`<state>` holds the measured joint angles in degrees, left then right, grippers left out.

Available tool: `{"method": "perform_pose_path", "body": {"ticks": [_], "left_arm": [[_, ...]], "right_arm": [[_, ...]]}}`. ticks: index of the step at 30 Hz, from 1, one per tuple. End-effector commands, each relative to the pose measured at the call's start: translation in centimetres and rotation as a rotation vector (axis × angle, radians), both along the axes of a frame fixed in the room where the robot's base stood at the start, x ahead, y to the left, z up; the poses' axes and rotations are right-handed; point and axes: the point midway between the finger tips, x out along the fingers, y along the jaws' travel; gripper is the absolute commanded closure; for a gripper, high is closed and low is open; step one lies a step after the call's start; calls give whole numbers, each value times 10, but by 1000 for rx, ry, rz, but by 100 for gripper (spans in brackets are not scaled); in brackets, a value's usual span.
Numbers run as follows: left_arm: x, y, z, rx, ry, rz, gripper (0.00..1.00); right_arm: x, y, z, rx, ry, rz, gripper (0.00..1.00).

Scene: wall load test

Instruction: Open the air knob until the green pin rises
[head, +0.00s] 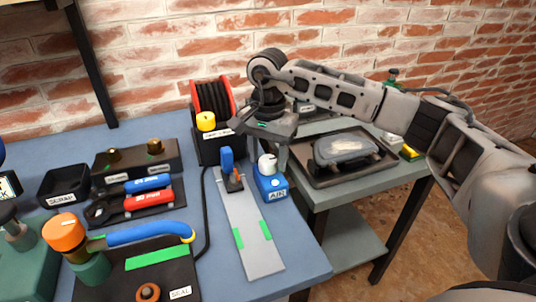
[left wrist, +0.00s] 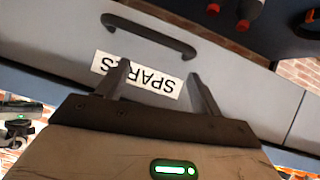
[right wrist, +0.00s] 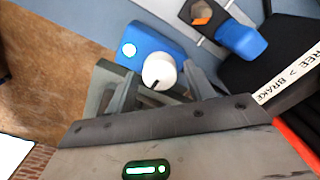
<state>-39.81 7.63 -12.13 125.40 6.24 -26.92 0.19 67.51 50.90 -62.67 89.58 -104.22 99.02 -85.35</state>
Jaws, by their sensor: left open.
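The air knob (head: 267,163) is a white round knob on a small blue box (head: 272,187) labelled AIR, at the bench's right edge. I cannot make out a green pin. My right gripper (right wrist: 160,72) is open, with its fingers to either side of the knob in that view; I cannot tell whether they touch it. My left gripper (left wrist: 158,72) is open and empty before a grey drawer labelled SPARES (left wrist: 140,75).
A blue lever (head: 227,160) on a grey plate (head: 248,230) stands just left of the box. A black-and-red reel (head: 212,105) is behind. A side table (head: 325,195) with a tray (head: 305,172) is at right. Tools and a blue-handled valve (head: 150,232) crowd the left.

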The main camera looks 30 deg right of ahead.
Motion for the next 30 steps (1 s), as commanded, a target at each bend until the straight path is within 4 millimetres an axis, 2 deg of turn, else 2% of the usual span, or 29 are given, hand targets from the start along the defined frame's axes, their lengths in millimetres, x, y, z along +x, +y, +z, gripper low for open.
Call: {"method": "perform_pose_path", "body": {"ticks": [9, 14, 27, 30], "left_arm": [[0, 0, -2, 2, 4, 0, 34], [0, 0, -3, 1, 4, 0, 34], [0, 0, 0, 3, 2, -1, 34], [0, 0, 1, 4, 2, 0, 34]], "right_arm": [[0, 0, 0, 0, 1, -1, 41], [1, 0, 15, 1, -3, -1, 41], [0, 0, 117, 1, -4, 0, 41], [0, 0, 135, 1, -3, -1, 41]]}}
